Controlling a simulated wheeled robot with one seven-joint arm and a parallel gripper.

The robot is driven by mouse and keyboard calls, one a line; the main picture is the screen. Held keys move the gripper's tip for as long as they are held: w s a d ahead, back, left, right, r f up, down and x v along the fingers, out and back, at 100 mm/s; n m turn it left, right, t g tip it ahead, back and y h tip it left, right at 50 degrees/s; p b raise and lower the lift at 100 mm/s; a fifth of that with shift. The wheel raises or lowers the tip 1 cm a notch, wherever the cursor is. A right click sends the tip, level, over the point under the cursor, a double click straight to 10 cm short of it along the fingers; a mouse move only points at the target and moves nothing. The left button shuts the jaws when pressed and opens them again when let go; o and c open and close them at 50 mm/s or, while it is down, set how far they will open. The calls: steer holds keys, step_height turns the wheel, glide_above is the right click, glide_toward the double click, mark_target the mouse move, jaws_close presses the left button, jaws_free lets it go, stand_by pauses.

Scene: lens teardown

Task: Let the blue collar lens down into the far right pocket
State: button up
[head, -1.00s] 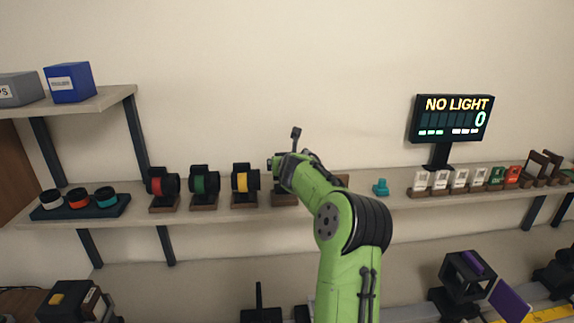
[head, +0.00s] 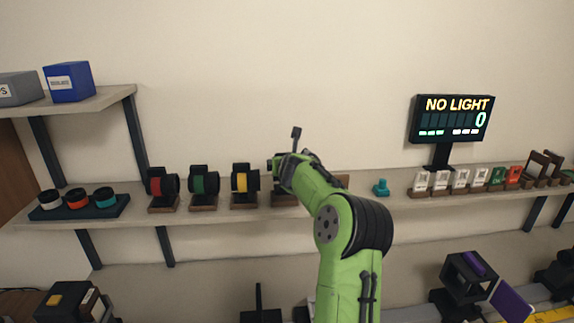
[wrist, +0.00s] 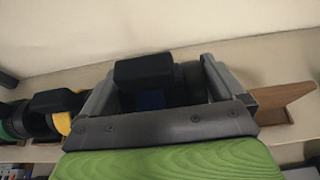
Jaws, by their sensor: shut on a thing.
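The blue collar lens shows in the wrist view as a black barrel with a blue band (wrist: 151,99), between the fingers of my gripper (wrist: 160,82). The gripper is shut on it. In the head view my gripper (head: 282,166) is at the shelf, right of the yellow-collar lens, and my arm hides most of the held lens. A wooden stand (head: 284,200) shows just below the gripper. I cannot tell whether the lens touches it. The pocket itself is hidden.
Lenses with red (head: 155,186), green (head: 198,184) and yellow (head: 240,182) collars sit on wooden stands to the left. A brown wooden piece (wrist: 285,96) is close right of the gripper. A teal piece (head: 381,188) stands farther right on the shelf (head: 350,205).

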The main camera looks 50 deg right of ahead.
steer(key=shift+f+b, duration=1.25)
steer(key=shift+b, duration=0.35)
stand_by(0.7)
steer(key=o, duration=1.1)
steer(key=b+v, duration=0.5)
steer(key=v, duration=1.1)
steer(key=shift+w, duration=0.1)
